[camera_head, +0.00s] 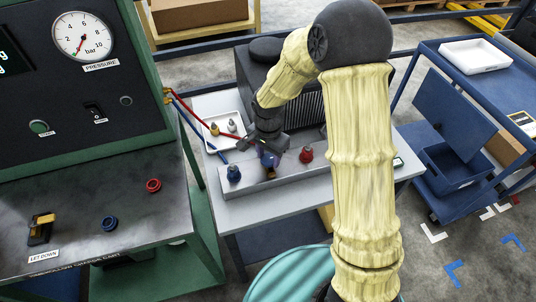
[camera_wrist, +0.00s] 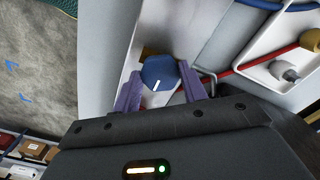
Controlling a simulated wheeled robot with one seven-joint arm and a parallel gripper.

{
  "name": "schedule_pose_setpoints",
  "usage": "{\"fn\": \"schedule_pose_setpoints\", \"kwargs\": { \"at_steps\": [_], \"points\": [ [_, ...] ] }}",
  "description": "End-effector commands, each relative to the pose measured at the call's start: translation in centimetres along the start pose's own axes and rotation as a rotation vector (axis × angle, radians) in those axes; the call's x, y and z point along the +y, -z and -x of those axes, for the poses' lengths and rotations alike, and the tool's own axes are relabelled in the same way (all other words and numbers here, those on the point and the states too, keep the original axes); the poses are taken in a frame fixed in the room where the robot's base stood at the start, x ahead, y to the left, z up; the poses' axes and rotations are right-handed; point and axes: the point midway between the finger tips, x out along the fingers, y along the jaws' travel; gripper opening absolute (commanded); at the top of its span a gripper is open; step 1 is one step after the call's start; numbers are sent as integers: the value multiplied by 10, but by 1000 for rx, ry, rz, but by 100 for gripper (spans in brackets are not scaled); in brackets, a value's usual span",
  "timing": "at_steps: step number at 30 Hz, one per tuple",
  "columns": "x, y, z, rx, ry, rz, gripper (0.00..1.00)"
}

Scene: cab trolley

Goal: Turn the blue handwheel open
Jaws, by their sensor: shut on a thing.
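The blue handwheel (camera_wrist: 158,72) is a round, faceted blue knob with a white mark on its top, seen from above in the wrist view. My gripper (camera_wrist: 161,84) has its two purple fingers on either side of the knob, shut on it. In the head view my gripper (camera_head: 267,152) reaches down over the grey manifold block (camera_head: 300,179), and the handwheel (camera_head: 268,160) is partly hidden by the fingers. A brass part (camera_head: 271,174) shows below it.
On the manifold, a blue fitting (camera_head: 233,173) stands left and a red fitting (camera_head: 306,155) right of my gripper. A white tray (camera_head: 211,143) with fittings and red and blue hoses lie close behind. The green gauge panel (camera_head: 82,165) stands at the left.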

Motion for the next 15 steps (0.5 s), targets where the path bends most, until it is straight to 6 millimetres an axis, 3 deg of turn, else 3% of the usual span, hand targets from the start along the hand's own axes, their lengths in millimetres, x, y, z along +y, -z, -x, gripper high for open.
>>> {"fn": "schedule_pose_setpoints", "kwargs": {
  "at_steps": [15],
  "points": [
    [-1, 1, 2, 4, 3, 200, 20]
  ]
}}
